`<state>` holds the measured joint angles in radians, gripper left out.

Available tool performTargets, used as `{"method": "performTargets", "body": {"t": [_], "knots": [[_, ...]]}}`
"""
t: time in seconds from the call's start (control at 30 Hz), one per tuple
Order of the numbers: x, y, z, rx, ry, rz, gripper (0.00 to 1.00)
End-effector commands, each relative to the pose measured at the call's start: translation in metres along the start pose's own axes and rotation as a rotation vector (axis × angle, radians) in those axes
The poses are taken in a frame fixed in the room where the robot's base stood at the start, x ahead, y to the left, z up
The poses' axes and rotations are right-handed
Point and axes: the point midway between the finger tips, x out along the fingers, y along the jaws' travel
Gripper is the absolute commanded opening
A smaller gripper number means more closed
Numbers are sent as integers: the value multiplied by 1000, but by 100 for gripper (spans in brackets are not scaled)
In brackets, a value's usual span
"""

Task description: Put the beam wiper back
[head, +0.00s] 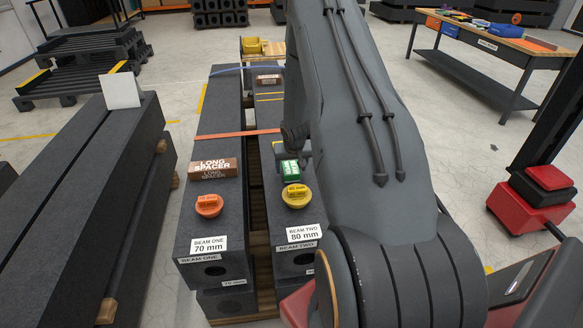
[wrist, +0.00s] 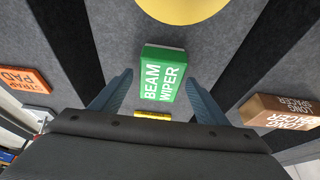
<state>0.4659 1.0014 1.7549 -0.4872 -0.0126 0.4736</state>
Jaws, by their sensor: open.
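The beam wiper (head: 290,170) is a green block with white lettering. It appears to rest on top of beam two (head: 315,215), just behind a round yellow cap (head: 296,195). In the wrist view the wiper (wrist: 163,78) lies ahead, between the lines of my two gripper fingers. My gripper (wrist: 160,88) is open, a finger on each side of the wiper, with gaps visible. I cannot tell how far above the beam the fingertips are. In the head view my arm hides most of the gripper.
Beam one (head: 185,238) stands to the left, carrying a brown long spacer (head: 213,168) and an orange cap (head: 209,205). An orange strap pad (wrist: 22,80) shows at left in the wrist view. A workbench (head: 490,45) stands at back right. Dark beams stand at far left.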

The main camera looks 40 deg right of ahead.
Motion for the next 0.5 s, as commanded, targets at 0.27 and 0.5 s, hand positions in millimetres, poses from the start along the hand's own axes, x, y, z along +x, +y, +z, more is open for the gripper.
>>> {"method": "performTargets", "body": {"t": [0.27, 0.5], "knots": [[-54, 0, -2, -1, 3, 0, 68], [-98, 0, -1, -1, 1, 0, 68]]}}
